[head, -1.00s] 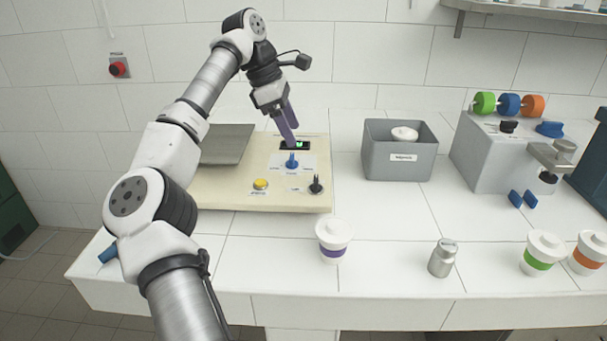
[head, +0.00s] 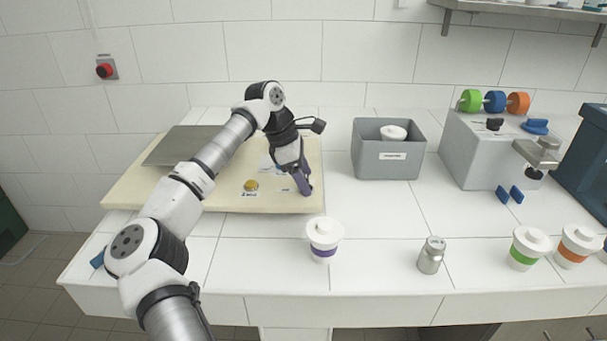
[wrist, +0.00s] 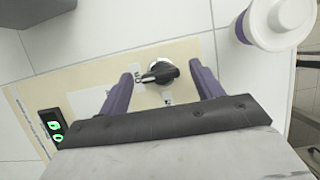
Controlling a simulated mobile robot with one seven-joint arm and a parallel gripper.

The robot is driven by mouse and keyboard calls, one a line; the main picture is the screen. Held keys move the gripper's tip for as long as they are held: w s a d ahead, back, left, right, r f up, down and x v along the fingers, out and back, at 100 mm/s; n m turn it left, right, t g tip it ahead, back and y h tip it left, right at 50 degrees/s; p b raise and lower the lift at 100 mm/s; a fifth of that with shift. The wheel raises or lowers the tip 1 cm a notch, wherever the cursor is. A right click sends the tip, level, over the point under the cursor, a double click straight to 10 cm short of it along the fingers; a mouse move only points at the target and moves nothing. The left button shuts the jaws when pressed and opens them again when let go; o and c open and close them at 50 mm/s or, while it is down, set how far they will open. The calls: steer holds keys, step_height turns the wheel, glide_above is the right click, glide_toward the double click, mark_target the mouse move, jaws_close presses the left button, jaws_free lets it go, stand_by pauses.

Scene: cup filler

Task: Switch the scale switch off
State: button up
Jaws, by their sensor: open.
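The black scale switch (wrist: 160,72) is a small rotary knob on the cream scale board (head: 215,205). In the wrist view its handle points left, toward a small label that I cannot read surely; another label lies below it. The scale's display (wrist: 52,126) shows lit green digits. My gripper (head: 304,188) is open and points down at the board's front right corner. In the wrist view its two purple fingers stand on either side of the switch, with gaps between; I cannot tell whether either touches it. In the head view my gripper hides the switch and the display.
A yellow button (head: 251,186) and a steel plate (head: 180,145) are on the board. A white cup with a purple band (head: 323,239) stands just in front of the board, right of my gripper. A grey bin (head: 385,165) stands farther right. The counter between them is clear.

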steer(key=c, duration=1)
